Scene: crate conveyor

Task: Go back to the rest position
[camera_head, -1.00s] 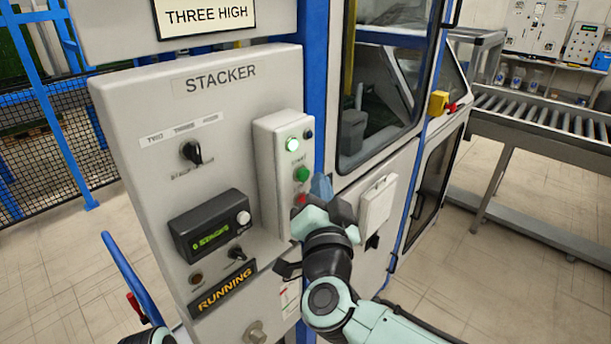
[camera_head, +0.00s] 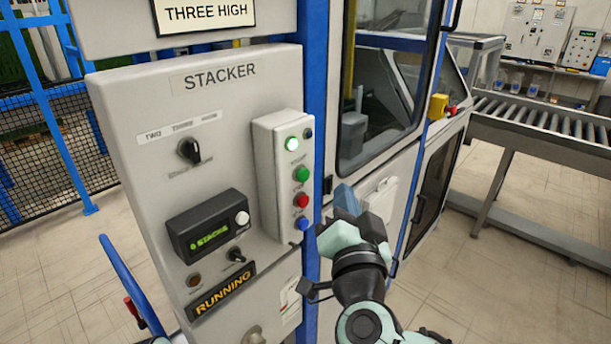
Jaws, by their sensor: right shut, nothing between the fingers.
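The box carries a lit green-white lamp (camera_head: 292,144), a green button (camera_head: 302,174), a red button (camera_head: 301,200) and a blue button (camera_head: 301,223). The stacker panel (camera_head: 140,165) has a selector knob (camera_head: 189,150), a small display (camera_head: 209,230) and a RUNNING sign (camera_head: 222,289). A small piece of my left arm shows at the bottom edge; its gripper is out of view.
A windowed machine cabinet (camera_head: 384,80) stands behind my right gripper, with a yellow switch (camera_head: 438,106) on it. A roller conveyor (camera_head: 540,120) runs at the right. A mesh fence (camera_head: 60,150) stands at the left. Open floor (camera_head: 480,280) lies at the lower right.

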